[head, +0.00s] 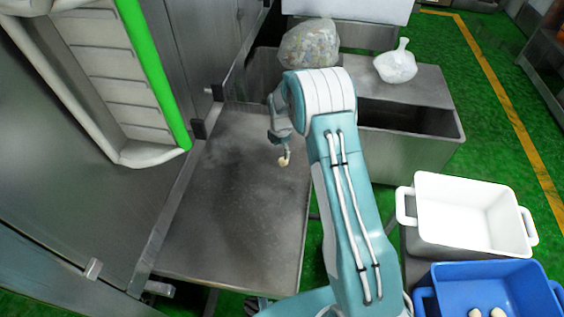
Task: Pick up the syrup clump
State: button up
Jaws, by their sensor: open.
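A small beige syrup clump (284,162) shows on or just above the grey metal table, right at the tip of my gripper (284,151). My gripper is open and points down at the clump. The fingertips are small and partly merge with the clump, so I cannot tell whether they touch it or stand just over it. My arm covers the area to the right of the gripper.
The metal table (235,235) is otherwise bare. A drum machine with a green-edged opening (155,70) stands at left. A metal trough (410,150) with bags is behind. A white bin (470,240) and a blue bin (445,290) holding beige pieces stand at right.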

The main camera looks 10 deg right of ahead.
aim_at(283, 159)
jog(key=shift+d+f, duration=0.25)
jog(key=shift+f, duration=0.5)
notch_tip(283, 159, down, 4)
jog(key=shift+d+r, duration=0.1)
jog(key=shift+r, duration=0.05)
jog(key=shift+f, duration=0.45)
jog(key=c, duration=0.9)
